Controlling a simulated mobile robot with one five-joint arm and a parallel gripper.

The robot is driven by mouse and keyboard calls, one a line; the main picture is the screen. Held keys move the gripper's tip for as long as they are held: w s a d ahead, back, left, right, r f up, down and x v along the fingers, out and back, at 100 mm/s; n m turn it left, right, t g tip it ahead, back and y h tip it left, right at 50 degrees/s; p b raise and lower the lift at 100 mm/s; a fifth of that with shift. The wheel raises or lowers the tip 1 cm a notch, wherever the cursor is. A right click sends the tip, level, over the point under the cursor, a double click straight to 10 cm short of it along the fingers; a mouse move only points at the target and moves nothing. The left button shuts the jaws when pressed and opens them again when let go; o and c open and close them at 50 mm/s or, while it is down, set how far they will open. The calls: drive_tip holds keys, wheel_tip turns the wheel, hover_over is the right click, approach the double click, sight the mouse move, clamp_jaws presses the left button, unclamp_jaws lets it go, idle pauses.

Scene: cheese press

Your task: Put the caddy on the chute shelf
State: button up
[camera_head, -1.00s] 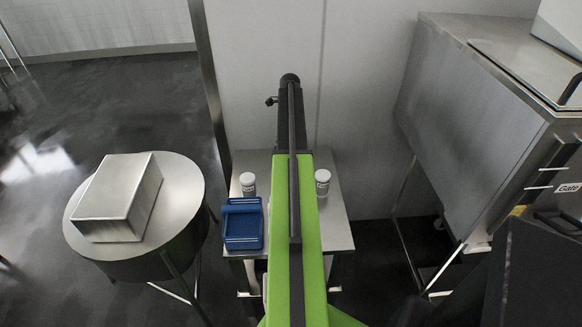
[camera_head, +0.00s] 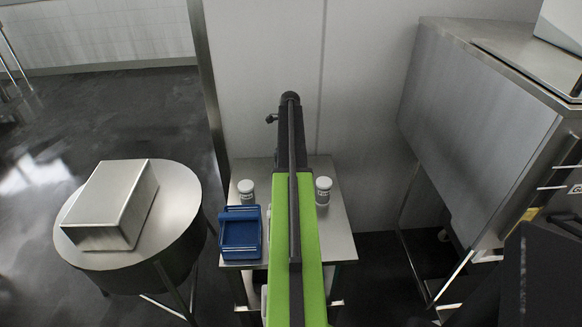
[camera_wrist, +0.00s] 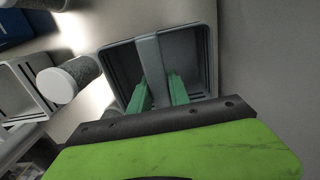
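A grey caddy (camera_wrist: 118,64) with a bar handle (camera_wrist: 149,58) across its top lies below my gripper in the wrist view. My gripper (camera_wrist: 161,76) has its two green fingers spread, one on each side of the handle. I cannot tell whether they touch it. In the head view my arm covers this caddy and my gripper. A blue caddy (camera_head: 240,236) stands on the steel table (camera_head: 338,228), left of my arm. I cannot pick out the chute shelf.
White-lidded jars (camera_head: 246,188) (camera_head: 323,189) stand on the table, one on each side of my arm. A round drum stand (camera_head: 180,215) with a metal box (camera_head: 112,204) is at left. A large steel machine (camera_head: 470,130) is at right. The wall is close behind the table.

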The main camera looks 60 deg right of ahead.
clamp_jaws()
idle(1.0)
